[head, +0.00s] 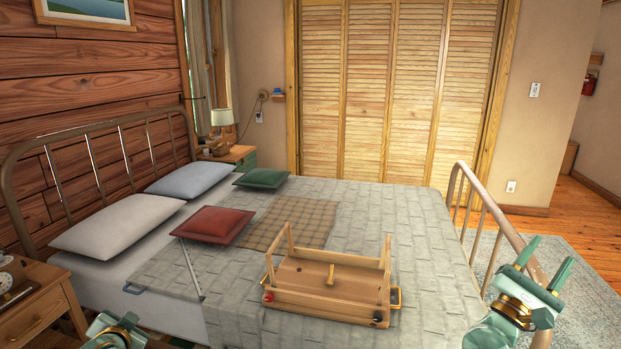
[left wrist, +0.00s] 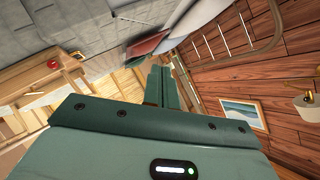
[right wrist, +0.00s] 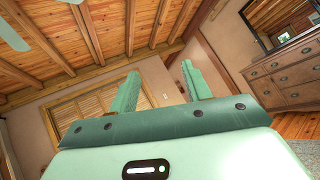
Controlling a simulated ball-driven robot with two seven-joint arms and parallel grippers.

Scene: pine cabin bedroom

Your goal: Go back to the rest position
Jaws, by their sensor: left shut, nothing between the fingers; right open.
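Only a green part of my left gripper (head: 116,330) shows at the bottom left edge of the head view, near the nightstand. In the left wrist view its fingers (left wrist: 160,86) are together and empty. Neither gripper touches anything.
The bed (head: 415,215) fills the middle. A wooden tray-like piece (head: 322,278) with upright end frames lies on it, by a red pillow (head: 213,225). A nightstand (head: 38,312) stands at left. The metal foot rail (head: 502,230) is close to my right gripper.

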